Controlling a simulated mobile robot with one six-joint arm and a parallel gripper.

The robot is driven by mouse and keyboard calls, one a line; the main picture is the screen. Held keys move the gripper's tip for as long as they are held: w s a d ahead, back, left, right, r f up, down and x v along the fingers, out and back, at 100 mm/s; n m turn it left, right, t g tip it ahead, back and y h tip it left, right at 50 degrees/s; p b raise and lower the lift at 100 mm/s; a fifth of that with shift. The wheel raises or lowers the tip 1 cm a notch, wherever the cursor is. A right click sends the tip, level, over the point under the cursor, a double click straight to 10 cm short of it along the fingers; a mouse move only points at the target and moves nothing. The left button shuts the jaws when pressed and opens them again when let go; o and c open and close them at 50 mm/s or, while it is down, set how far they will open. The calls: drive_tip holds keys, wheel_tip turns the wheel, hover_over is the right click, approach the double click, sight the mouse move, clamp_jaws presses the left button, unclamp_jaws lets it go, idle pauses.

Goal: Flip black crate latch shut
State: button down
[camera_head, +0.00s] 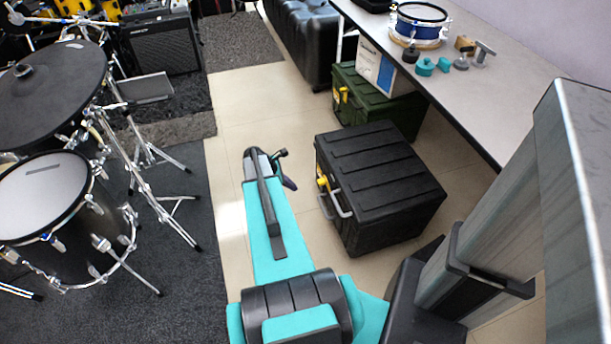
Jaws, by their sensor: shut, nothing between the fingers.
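The black crate (385,165) stands on the tiled floor right of my arm, with its ribbed lid down. A small yellow latch (323,184) shows on its left-facing side, beside a grey handle (342,200). The latch is too small to tell whether it is flipped open or shut. My gripper (287,168) is at the far end of my teal arm, left of the crate and apart from it, with a floor gap between them. It is shut and empty; its fingertips are small and partly hidden by the wrist.
A green crate (387,108) with a white box (376,72) on it stands behind, partly under a long table (500,92). The table holds a blue drum (418,25) and small items. A drum kit (65,205) stands on dark carpet at left. Tiled floor (250,105) lies clear behind my gripper.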

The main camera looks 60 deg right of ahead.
drive_tip(key=w+a+f+m+y, duration=0.1)
drive_tip(key=w+a+f, duration=0.15)
drive_tip(key=a, duration=0.75)
drive_tip(key=w+a+f+m+t, duration=0.1)
drive_tip(key=w+a+f, duration=0.15)
drive_tip(key=a, duration=0.85)
drive_tip(key=w+a+f+m+y, duration=0.1)
drive_tip(key=a+f, duration=0.2)
drive_tip(key=a, duration=0.7)
drive_tip(key=s+a+m+y, duration=0.1)
drive_tip(key=s+a, duration=0.4)
drive_tip(key=a, duration=0.7)
drive_tip(key=s+a+f+m+g+y, duration=0.1)
drive_tip(key=s+a+m, duration=0.2)
drive_tip(key=a, duration=0.9)
drive_tip(key=shift+s+a+f+m, duration=0.2)
drive_tip(key=shift+s+a+m, duration=0.1)
drive_tip(key=shift+s, duration=0.7)
drive_tip(key=shift+d, duration=0.1)
